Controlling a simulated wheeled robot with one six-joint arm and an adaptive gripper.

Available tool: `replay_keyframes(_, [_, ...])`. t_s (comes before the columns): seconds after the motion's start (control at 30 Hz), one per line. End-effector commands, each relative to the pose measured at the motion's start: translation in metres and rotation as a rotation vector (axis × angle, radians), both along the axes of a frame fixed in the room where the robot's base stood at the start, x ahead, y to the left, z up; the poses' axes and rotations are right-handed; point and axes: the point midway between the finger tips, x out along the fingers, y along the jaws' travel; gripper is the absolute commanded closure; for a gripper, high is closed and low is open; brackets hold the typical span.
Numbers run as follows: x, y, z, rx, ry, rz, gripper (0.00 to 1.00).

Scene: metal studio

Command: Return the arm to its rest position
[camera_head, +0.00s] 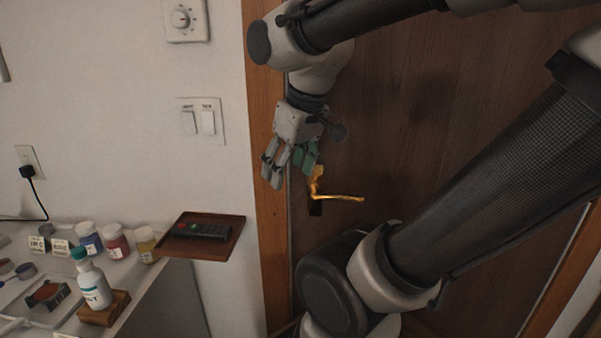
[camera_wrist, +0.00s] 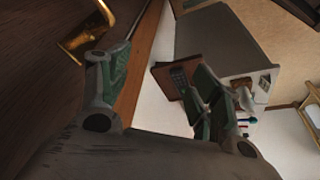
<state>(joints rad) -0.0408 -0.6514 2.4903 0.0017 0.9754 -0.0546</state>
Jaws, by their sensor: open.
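My gripper (camera_head: 288,165) hangs in front of the brown wooden door near its left frame, with the fingers pointing down. Its fingers are apart and nothing is between them. In the wrist view my gripper (camera_wrist: 160,98) shows two separated greenish finger pads. A brass door handle (camera_head: 338,197) is just below and to the right of the fingers in the head view. It also shows in the wrist view (camera_wrist: 92,28) at the top left. I cannot tell whether the fingers touch it. My arm spans the upper and right parts of the head view.
A small wooden shelf (camera_head: 215,250) holding a black remote (camera_head: 200,231) juts out left of the door frame. Beside it, a counter carries jars and a white bottle (camera_head: 92,284). Light switches (camera_head: 199,122) and a dial (camera_head: 184,20) are on the wall.

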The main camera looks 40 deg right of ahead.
Motion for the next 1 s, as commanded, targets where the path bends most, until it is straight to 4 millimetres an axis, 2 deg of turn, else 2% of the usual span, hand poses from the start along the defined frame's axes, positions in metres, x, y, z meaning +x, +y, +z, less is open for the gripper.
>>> replay_keyframes(0.1, [-0.020,-0.007,-0.004,0.014,-0.036,-0.069,0.36])
replay_keyframes(0.2, [-0.026,-0.009,-0.005,0.021,-0.047,-0.094,0.36])
replay_keyframes(1.0, [-0.027,-0.009,-0.005,0.021,-0.047,-0.094,0.36])
